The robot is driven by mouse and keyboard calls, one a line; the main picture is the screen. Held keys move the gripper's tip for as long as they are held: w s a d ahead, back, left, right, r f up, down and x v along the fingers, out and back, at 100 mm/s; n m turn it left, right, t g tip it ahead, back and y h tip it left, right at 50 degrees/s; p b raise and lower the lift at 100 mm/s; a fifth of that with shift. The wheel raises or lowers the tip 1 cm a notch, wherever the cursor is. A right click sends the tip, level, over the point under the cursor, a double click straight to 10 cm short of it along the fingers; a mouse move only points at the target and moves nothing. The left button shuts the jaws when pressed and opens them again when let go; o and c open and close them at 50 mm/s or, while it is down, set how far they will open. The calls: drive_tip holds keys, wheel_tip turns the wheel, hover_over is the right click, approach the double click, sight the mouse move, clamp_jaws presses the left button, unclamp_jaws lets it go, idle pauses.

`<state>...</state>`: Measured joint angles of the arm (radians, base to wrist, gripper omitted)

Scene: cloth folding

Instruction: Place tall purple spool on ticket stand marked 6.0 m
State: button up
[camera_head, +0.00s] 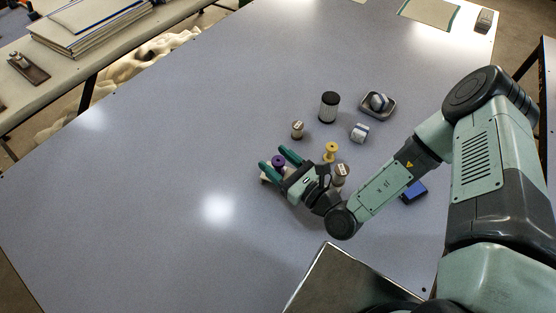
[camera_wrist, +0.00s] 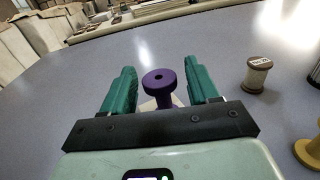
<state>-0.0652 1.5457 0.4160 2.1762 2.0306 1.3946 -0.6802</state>
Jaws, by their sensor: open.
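A purple spool (camera_head: 278,160) with wide flanges stands upright between the two green fingers of my gripper (camera_head: 275,159). In the wrist view the purple spool (camera_wrist: 159,84) sits midway between the open fingertips (camera_wrist: 160,69), with a visible gap on each side. A pale, off-white flat piece (camera_head: 265,174) shows at its foot and also in the wrist view (camera_wrist: 149,105). Whether the spool rests on this piece or in front of it cannot be told, and no 6.0 m marking is readable. The spool's lower part is partly hidden by my gripper.
A yellow spool (camera_head: 330,152), a labelled brown-and-white spool (camera_head: 297,130) and another labelled spool (camera_head: 342,170) stand close to the right. The table's left side is clear.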

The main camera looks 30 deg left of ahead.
drive_tip(key=shift+r, duration=0.15)
drive_tip(key=d, duration=0.4)
drive_tip(key=s+d, duration=0.1)
drive_tip(key=d, duration=0.3)
drive_tip(key=s+d, duration=0.1)
drive_tip(key=d, duration=0.2)
drive_tip(key=shift+s+d, duration=0.15)
drive_tip(key=shift+d, duration=0.25)
drive_tip(key=d+r+n+g+h, duration=0.2)
drive_tip(key=r+n+g, duration=0.3)
drive_tip(key=r+n, duration=0.3)
drive_tip(key=d+r+n+g+h, duration=0.3)
drive_tip(key=r+n+g, duration=0.25)
drive_tip(key=r, duration=0.35)
drive_tip(key=s+d+r+n+t+h, duration=0.1)
drive_tip(key=d+r+n+t+h, duration=0.2)
drive_tip(key=d+r+t+h, duration=0.3)
drive_tip(key=s+d+r+n+t+h, duration=0.1)
drive_tip(key=d+r+n+t+h, duration=0.3)
drive_tip(key=d+r, duration=0.7)
wheel_tip(320, 180, up, 4)
drive_tip(key=t+h, duration=0.2)
drive_tip(key=shift+s+d+t+h, duration=0.2)
drive_tip(key=shift+s+t+h, duration=0.05)
drive_tip(key=shift+t+h, duration=0.1)
